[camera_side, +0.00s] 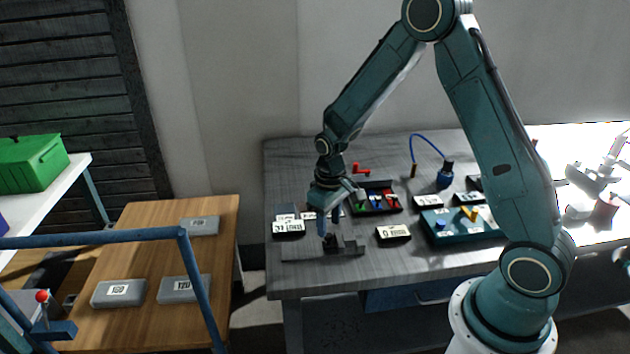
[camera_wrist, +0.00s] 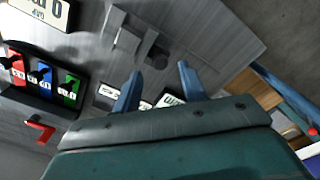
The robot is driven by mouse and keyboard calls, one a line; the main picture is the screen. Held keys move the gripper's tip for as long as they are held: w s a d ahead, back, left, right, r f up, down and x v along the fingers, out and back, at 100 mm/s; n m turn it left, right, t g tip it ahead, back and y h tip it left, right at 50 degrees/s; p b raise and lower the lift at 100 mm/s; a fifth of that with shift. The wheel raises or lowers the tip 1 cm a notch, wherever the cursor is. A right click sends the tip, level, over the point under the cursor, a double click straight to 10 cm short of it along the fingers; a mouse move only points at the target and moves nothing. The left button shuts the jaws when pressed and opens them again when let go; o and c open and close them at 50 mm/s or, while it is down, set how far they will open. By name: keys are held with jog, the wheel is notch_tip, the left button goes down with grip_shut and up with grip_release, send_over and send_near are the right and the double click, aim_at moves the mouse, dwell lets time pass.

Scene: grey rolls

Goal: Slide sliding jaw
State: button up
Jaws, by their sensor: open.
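A small dark grey vise-like fixture (camera_side: 350,248) sits near the front edge of the grey workbench, below my gripper. In the wrist view it shows as grey blocks on a flat plate (camera_wrist: 195,32), with a raised block (camera_wrist: 148,42) that looks like the sliding jaw and a dark round knob (camera_wrist: 157,58). My gripper (camera_side: 328,228) points down over the fixture's left part. In the wrist view my gripper (camera_wrist: 159,72) is open, its two blue fingers apart on either side of the knob's line. I cannot tell whether a finger touches the knob.
Labelled boxes (camera_side: 289,228) stand left of the fixture, and another (camera_side: 393,233) stands right. A dark tray with coloured switches (camera_side: 378,198) is behind. A teal box (camera_side: 458,225) lies further right. A blue rail (camera_side: 90,238) crosses before the wooden table (camera_side: 140,255) at left.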

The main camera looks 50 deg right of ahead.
aim_at(328, 235)
jog(key=shift+f, duration=1.55)
grip_shut()
